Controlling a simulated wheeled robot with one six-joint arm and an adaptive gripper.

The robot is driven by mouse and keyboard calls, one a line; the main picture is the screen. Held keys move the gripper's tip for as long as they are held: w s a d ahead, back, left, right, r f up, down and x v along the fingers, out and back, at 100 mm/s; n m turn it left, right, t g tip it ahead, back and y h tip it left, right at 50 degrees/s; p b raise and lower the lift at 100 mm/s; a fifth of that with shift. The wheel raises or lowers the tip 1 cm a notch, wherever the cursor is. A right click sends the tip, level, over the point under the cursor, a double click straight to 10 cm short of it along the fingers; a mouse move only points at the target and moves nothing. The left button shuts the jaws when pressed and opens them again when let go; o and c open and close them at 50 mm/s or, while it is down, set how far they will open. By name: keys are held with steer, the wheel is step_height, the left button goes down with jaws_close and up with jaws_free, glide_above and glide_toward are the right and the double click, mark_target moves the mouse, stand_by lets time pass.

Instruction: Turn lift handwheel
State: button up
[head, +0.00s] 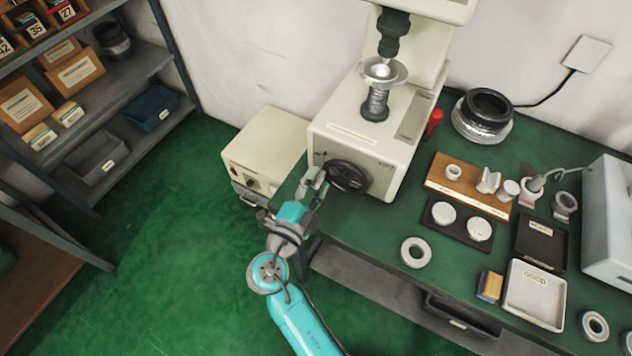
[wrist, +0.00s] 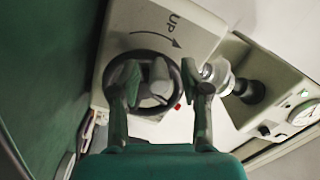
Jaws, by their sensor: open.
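The lift handwheel (head: 347,176) is a black wheel on the front face of the cream press-like machine (head: 372,150). In the wrist view the handwheel (wrist: 137,75) shows a pale hub, with a curved arrow and the word UP on the face beside it. My gripper (head: 314,183) is just left of the wheel in the head view. In the wrist view my gripper (wrist: 158,78) is open, its two fingers in front of the wheel, with nothing held between them. The fingers hide part of the rim. I cannot tell whether they touch it.
A cream control box (head: 262,148) stands left of the machine. To the right, the green bench (head: 375,240) carries a wooden block (head: 467,186) with small parts, a bearing ring (head: 415,252) and a GOOD tray (head: 535,293). A shelf rack (head: 120,80) stands at far left.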

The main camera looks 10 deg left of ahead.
steer(key=shift+c, duration=0.2)
jaws_close()
